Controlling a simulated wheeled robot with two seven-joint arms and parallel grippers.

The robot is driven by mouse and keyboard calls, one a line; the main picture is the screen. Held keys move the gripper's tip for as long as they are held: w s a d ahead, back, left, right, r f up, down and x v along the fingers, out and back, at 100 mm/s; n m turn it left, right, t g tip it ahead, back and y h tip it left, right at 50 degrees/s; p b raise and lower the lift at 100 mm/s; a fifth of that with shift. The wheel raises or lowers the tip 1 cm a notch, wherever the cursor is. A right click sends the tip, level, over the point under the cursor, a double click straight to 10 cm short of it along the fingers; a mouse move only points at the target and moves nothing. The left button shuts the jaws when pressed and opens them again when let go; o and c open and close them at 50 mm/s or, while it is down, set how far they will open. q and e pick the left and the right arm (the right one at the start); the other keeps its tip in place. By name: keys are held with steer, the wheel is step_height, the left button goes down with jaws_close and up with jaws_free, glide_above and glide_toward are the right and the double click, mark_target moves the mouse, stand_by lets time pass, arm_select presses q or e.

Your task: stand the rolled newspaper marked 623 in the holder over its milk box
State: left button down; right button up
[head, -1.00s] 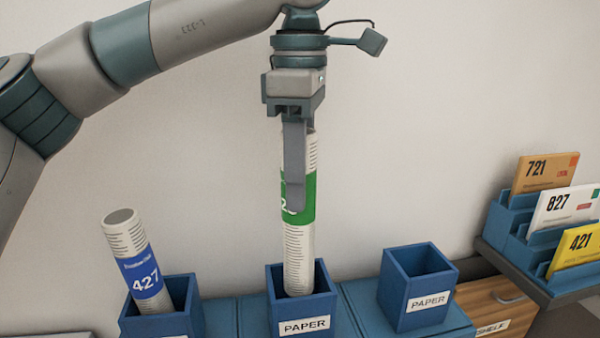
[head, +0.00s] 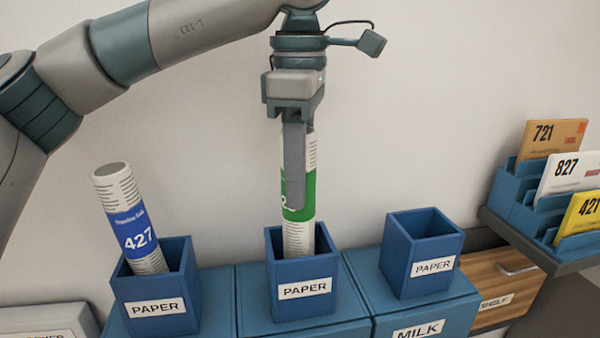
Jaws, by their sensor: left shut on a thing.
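The rolled newspaper (head: 298,234) with a green band stands nearly upright, its lower end inside the middle blue PAPER holder (head: 303,307). Only part of a "2" shows on its band; the rest of the number is hidden by my finger. My left gripper (head: 296,190) comes down from above and is shut on the newspaper's upper part. The holder sits on a blue box (head: 350,330) whose front is out of view, so its number cannot be read. My right gripper is not in view.
A newspaper marked 427 (head: 131,225) leans in the left PAPER holder (head: 158,312). The right PAPER holder (head: 431,275) is empty, above a MILK label. A rack (head: 515,200) with envelopes 721, 827 and 421 stands at right, by a wooden drawer (head: 500,285).

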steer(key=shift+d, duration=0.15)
arm_select(q)
steer(key=c, duration=1.1)
jaws_free()
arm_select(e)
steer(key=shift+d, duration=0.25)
arm_select(q)
step_height(320, 180, up, 6)
steer(key=shift+r+b, duration=0.2)
steer(key=shift+b, duration=0.55)
step_height(320, 180, up, 10)
steer(key=shift+p, duration=0.9)
steer(key=shift+r, duration=0.5)
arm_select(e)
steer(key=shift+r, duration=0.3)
